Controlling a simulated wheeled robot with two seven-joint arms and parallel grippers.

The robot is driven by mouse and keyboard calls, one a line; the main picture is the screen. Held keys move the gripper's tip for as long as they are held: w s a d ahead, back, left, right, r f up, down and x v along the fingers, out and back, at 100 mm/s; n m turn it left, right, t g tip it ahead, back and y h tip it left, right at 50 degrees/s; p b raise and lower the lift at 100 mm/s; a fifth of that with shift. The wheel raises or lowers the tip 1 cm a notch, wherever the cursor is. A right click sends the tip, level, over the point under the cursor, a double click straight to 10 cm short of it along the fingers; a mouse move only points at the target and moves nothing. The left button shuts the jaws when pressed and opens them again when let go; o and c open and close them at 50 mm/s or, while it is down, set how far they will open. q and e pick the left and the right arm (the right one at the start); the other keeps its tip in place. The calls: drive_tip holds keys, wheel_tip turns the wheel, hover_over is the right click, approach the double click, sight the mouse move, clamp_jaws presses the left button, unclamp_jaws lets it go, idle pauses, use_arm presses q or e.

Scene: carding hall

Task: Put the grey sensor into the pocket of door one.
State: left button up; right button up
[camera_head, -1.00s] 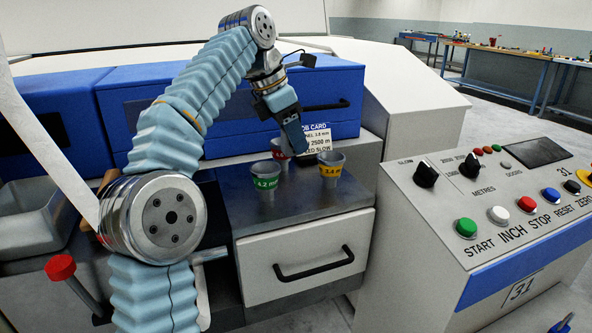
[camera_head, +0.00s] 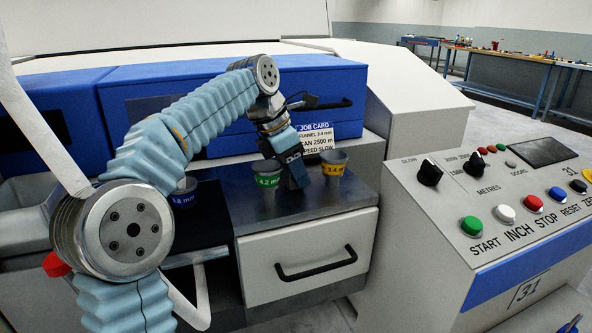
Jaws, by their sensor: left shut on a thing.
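My left gripper (camera_head: 296,172) points down over the dark bench top, between the green-labelled and yellow-labelled funnels. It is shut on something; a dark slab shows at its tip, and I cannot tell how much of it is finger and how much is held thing. I cannot identify the grey sensor for certain. No pocket and no marking for door one can be made out; blue covers (camera_head: 225,75) stand behind the arm. My right gripper is not in view.
The green-labelled funnel (camera_head: 267,170) is close left of the gripper, the yellow-labelled one (camera_head: 332,163) close right, a blue-labelled one (camera_head: 184,194) further left. A job card (camera_head: 316,133) stands behind. Below is a drawer (camera_head: 310,262); right is a control panel (camera_head: 500,190).

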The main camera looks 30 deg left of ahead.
sight(287, 168)
use_arm(q)
drive_tip(key=o, duration=1.1)
drive_tip(key=shift+c, duration=0.2)
drive_tip(key=shift+r, duration=0.15)
drive_tip(key=s+d+p+v, duration=0.1)
drive_tip(key=p+v, duration=0.1)
drive_tip(key=v, duration=1.2)
drive_tip(key=x, duration=0.9)
drive_tip(key=shift+w+a, duration=0.1)
drive_tip(key=shift+a, duration=0.15)
drive_tip(key=shift+a+x, duration=0.2)
drive_tip(key=shift+x, duration=1.1)
drive_tip(key=shift+a+x, duration=0.25)
drive_tip(key=shift+x, duration=1.1)
